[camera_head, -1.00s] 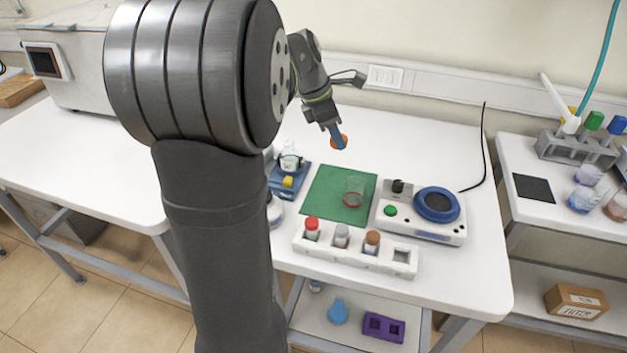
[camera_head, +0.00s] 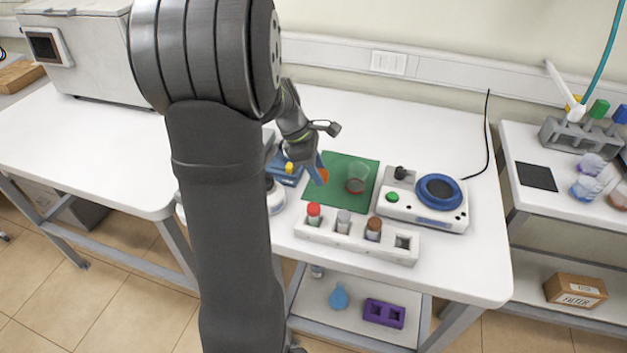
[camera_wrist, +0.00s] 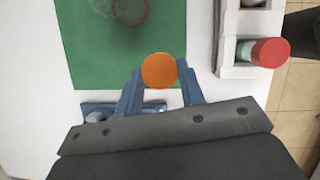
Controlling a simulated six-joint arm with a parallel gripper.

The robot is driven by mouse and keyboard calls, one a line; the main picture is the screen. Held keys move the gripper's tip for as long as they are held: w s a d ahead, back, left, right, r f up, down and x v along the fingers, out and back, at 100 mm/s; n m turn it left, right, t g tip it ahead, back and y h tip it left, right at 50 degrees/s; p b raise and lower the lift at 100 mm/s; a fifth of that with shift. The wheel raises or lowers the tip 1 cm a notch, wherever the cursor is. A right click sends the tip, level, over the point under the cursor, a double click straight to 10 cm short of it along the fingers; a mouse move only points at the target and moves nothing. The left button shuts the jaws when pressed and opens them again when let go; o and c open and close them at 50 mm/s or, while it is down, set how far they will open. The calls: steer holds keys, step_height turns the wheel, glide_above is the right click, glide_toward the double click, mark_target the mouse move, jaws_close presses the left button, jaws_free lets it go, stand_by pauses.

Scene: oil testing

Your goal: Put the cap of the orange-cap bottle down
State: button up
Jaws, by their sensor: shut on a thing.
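My gripper (camera_wrist: 160,90) is shut on the orange cap (camera_wrist: 159,70), with the cap between its blue fingertips. In the head view my gripper (camera_head: 317,172) is over the left part of the green mat (camera_head: 326,200), and the orange cap (camera_head: 323,177) shows at its tip. In the wrist view the green mat (camera_wrist: 95,60) lies beyond the cap; I cannot tell whether the cap touches it. A white rack (camera_head: 330,236) in front of the mat holds a red-capped bottle (camera_head: 314,212), a grey-topped bottle (camera_head: 343,219) and a brown-topped bottle (camera_head: 374,226). Its rightmost slot is empty.
A clear beaker (camera_head: 357,178) with reddish contents stands on the mat's right part. A white device with a blue ring (camera_head: 438,191) stands right of the mat. A blue-based item (camera_head: 284,172) is close on the left, partly behind my arm.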

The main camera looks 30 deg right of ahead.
mark_target(319, 190)
steer(key=shift+w+a+f, duration=0.25)
steer(key=shift+w+f, duration=0.15)
steer(key=shift+w, duration=0.15)
steer(key=shift+f, duration=1.95)
steer(key=shift+f, duration=0.15)
steer(key=o, duration=0.9)
steer(key=shift+o, duration=0.2)
steer(key=v, duration=1.2)
